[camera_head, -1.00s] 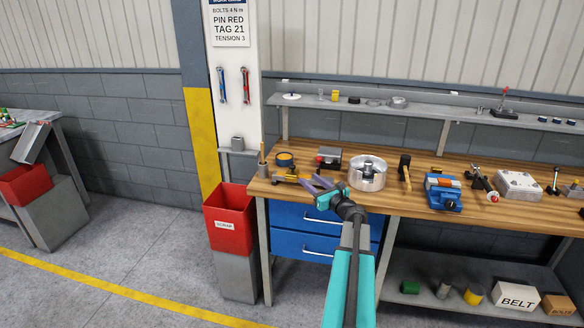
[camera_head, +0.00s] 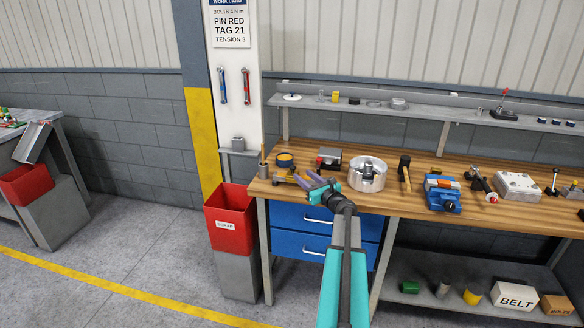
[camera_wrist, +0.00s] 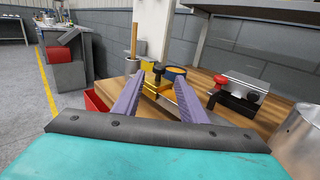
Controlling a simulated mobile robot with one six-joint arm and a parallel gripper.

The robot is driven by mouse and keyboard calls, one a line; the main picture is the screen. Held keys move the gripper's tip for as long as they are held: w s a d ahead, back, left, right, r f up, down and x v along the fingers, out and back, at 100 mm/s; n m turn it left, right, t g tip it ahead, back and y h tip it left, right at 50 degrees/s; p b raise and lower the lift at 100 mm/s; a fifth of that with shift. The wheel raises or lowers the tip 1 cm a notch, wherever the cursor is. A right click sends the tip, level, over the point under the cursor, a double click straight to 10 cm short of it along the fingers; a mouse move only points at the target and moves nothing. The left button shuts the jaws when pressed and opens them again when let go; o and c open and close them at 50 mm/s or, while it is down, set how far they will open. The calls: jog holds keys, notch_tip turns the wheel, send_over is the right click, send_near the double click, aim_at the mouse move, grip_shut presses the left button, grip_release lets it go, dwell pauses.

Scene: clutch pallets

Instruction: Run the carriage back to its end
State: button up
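My gripper (camera_head: 306,179) is over the left end of the wooden bench. In the wrist view its two purple fingers (camera_wrist: 159,77) stand well apart with nothing held. A yellow fixture with a black knob (camera_wrist: 157,84) shows between and beyond the fingertips; its lower part is partly hidden by them. It also shows in the head view (camera_head: 282,179), just left of the fingers. A grey and black device with a red knob (camera_wrist: 236,93) sits to the right of the fingers, and also shows in the head view (camera_head: 329,158). I cannot tell for certain which one bears the carriage.
A round metal drum (camera_head: 367,175) stands right of my gripper, then a mallet (camera_head: 404,172) and a blue vise (camera_head: 441,192). A red scrap bin (camera_head: 230,219) stands left of the bench.

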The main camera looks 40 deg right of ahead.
aim_at(294, 168)
jog(key=shift+p+x, duration=1.4)
jog(key=shift+x, duration=3.15)
grip_shut()
